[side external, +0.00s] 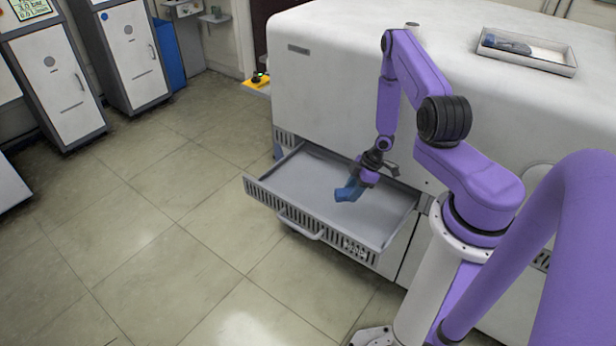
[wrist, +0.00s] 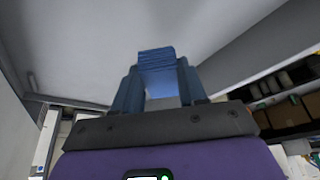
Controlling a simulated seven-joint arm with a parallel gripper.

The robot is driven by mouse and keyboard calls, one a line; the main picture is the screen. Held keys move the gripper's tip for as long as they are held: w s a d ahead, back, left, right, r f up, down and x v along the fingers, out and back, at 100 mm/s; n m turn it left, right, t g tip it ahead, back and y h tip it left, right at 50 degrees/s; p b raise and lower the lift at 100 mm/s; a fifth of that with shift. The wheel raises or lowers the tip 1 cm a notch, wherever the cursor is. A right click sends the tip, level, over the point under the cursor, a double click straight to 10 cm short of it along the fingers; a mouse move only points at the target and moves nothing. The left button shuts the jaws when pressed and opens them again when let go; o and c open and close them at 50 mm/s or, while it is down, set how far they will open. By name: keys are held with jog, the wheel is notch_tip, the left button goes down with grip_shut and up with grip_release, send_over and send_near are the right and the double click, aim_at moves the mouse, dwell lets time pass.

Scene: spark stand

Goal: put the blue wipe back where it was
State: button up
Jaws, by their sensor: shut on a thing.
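The blue wipe (side external: 347,191) hangs from my gripper (side external: 361,180) in the side external view, over the open grey drawer (side external: 300,178). In the wrist view, folded blue wipe (wrist: 157,62) shows between the two fingers of my gripper (wrist: 160,88), which are shut on it. The wipe's lower end appears over the drawer's floor, right of its middle. I cannot tell whether it touches the floor. The rest of the drawer is bare.
The drawer's slotted front (side external: 310,222) and side walls surround the space below my gripper. A shallow tray (side external: 560,68) on the white machine (side external: 340,60) holds a dark blue-grey item (side external: 507,45). White cabinets (side external: 130,50) stand at the far left; the tiled floor between is clear.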

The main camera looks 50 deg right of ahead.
aim_at(342, 194)
jog(key=shift+r, duration=0.75)
jog(key=shift+w+a+r, duration=0.1)
jog(key=shift+a+r, duration=0.05)
jog(key=shift+w+a, duration=0.25)
jog(key=shift+a, duration=0.3)
jog(key=shift+w+a, duration=0.25)
jog(key=shift+a, duration=0.3)
